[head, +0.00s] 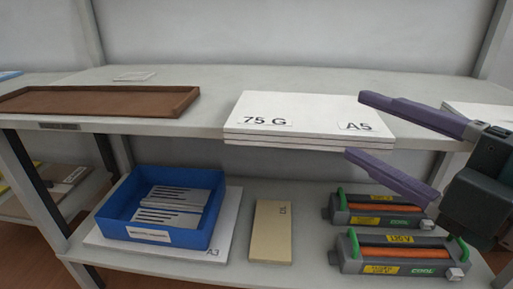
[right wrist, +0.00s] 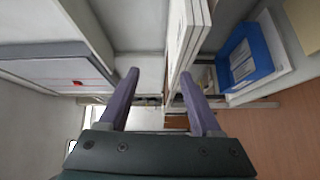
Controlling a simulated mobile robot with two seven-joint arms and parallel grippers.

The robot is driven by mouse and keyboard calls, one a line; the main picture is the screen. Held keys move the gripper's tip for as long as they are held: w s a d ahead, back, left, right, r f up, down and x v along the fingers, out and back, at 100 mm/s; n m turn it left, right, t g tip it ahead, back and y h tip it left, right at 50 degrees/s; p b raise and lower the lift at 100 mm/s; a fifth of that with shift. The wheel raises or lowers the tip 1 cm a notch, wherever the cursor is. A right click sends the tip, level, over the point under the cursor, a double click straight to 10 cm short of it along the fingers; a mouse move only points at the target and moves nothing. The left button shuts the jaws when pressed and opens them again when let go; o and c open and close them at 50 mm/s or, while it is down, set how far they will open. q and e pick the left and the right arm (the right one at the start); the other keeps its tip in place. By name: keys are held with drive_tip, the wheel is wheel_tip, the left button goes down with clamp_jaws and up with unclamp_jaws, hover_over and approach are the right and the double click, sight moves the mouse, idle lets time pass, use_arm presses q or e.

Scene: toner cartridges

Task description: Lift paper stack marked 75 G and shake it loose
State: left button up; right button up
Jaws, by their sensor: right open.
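The white paper stack (head: 305,108), marked "75 G" and "A5", lies flat on the upper shelf with its near edge at or slightly past the shelf front. Its layered edge also shows in the right wrist view (right wrist: 184,38). My right gripper (head: 356,125) is open at the stack's right end. In the head view one purple finger is at the height of the stack's top and the other is lower, below the shelf edge. In the wrist view the stack edge appears between the finger lines, nearer the right finger; contact cannot be told. My left gripper is not in view.
A brown tray (head: 110,112) lies left on the upper shelf (head: 215,78). Another white stack (head: 485,112) is partly hidden at right. Below are a blue bin (head: 186,238), a tan box (head: 271,232) and two toner cartridges (head: 385,212), (head: 403,252). The shelf behind the stack is clear.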

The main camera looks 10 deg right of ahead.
sight(307, 140)
drive_tip(key=w+a+f+n+b, duration=0.1)
drive_tip(key=f, duration=0.1)
drive_tip(key=w+a+f+n+y, duration=0.1)
drive_tip(key=w+a, duration=0.1)
drive_tip(key=shift+w+a+f+y+b, duration=0.1)
drive_tip(key=shift+a+f+y+b, duration=0.1)
drive_tip(key=shift+f+y+b, duration=0.15)
drive_tip(key=shift+x, duration=3.05)
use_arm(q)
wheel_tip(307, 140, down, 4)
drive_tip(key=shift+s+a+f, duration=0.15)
use_arm(e)
drive_tip(key=shift+f, duration=0.15)
clamp_jaws()
